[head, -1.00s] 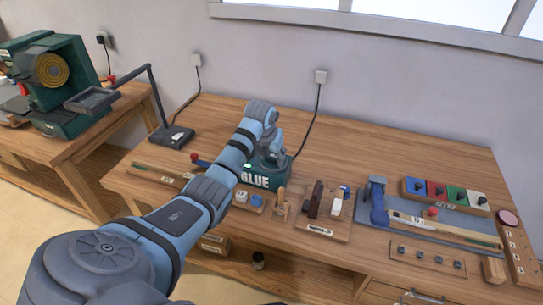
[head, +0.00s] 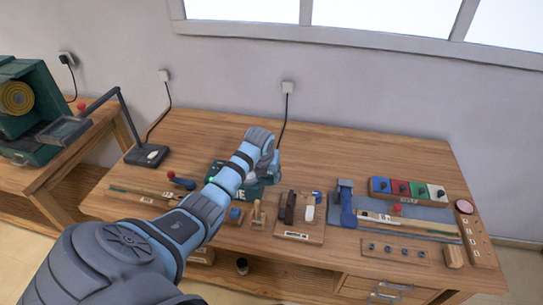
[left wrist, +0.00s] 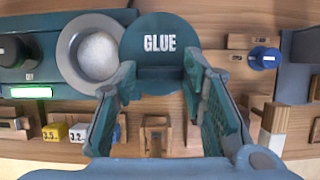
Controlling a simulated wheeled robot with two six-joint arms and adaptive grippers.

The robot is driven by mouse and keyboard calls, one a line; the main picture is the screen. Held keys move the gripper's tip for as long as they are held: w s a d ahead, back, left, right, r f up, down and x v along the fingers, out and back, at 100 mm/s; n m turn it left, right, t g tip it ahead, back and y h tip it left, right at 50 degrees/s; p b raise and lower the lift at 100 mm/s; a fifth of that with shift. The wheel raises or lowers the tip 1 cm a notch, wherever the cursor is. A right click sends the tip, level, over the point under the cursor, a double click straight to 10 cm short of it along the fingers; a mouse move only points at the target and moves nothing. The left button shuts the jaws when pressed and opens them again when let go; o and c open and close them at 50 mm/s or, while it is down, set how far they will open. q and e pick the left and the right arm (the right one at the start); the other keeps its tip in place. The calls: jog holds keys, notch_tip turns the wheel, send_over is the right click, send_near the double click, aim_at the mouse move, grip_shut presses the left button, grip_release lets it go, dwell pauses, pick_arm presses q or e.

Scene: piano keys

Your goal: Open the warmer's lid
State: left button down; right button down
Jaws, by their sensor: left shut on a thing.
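The green glue warmer (head: 254,190) stands on the bench in the head view, partly hidden by my left arm. In the left wrist view, its body (left wrist: 48,76) has a dark knob and a lit indicator. Its grey-rimmed pot (left wrist: 64,48) is uncovered, with pale glue inside. The round green lid (left wrist: 160,22), marked GLUE, lies to the right of the pot opening. My left gripper (left wrist: 160,80) is shut on the lid at its near edge, one finger on each side. It also shows above the warmer's right side in the head view (head: 270,165). My right gripper is not in view.
A lamp (head: 147,154) stands left of the warmer. Wooden blocks and small tools line the bench front. A blue tool (head: 346,205) and a box with coloured panels (head: 408,190) are at right. The bench (head: 350,150) is clear behind them.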

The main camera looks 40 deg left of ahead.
pick_arm(q)
jog(key=c, duration=1.2)
grip_release()
jog(key=shift+f, duration=0.1)
jog(key=shift+o, duration=1)
jog(key=v, duration=1.2)
jog(key=shift+w+d+f, duration=0.1)
